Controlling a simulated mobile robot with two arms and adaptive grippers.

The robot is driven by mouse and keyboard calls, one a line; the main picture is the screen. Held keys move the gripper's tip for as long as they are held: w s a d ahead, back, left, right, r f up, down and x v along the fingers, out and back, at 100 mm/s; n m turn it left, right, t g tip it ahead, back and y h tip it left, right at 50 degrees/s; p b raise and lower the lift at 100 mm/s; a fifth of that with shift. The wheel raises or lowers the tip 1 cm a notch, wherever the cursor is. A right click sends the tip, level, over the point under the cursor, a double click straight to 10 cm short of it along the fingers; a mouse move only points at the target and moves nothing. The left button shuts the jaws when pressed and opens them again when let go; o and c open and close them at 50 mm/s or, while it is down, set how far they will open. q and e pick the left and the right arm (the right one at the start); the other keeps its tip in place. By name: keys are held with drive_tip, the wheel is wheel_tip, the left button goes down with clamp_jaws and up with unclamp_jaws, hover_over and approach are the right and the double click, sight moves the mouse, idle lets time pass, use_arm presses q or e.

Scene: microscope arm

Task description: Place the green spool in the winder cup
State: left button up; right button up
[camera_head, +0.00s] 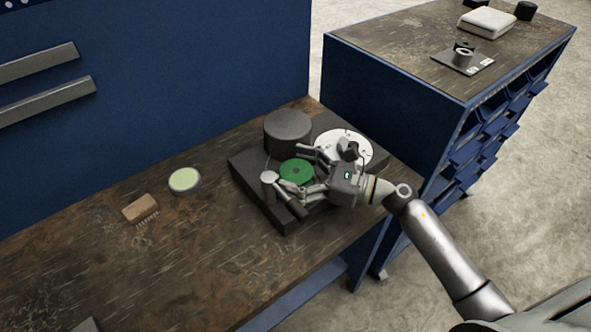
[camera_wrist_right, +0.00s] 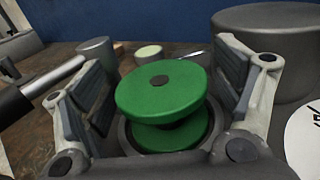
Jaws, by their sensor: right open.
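The green spool (camera_head: 296,172) sits at the dark winder base, between the fingers of my right gripper (camera_head: 300,169). In the right wrist view the spool (camera_wrist_right: 160,92) shows two flanges and a dark centre, and looks slightly tilted. Its lower flange lies within the dark round rim of the winder cup (camera_wrist_right: 124,140); how deep it sits is hidden. My right gripper (camera_wrist_right: 165,92) is open, one finger on each side, with visible gaps beside the spool. My left gripper is not in view.
On the dark base (camera_head: 247,163) stand a dark grey cylinder (camera_head: 288,128), a white disc (camera_head: 357,138) and a small post with a grey top (camera_head: 268,177). A pale green-topped tin (camera_head: 185,180) and a brush (camera_head: 140,207) lie left.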

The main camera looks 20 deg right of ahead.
drive_tip(key=shift+r, duration=0.15)
drive_tip(key=shift+s+d, duration=0.15)
drive_tip(key=shift+d, duration=0.15)
drive_tip(key=b+v, duration=0.3)
drive_tip(key=v, duration=0.8)
drive_tip(key=shift+s, duration=0.15)
drive_tip(key=shift+d, duration=0.1)
drive_tip(key=shift+c, duration=0.2)
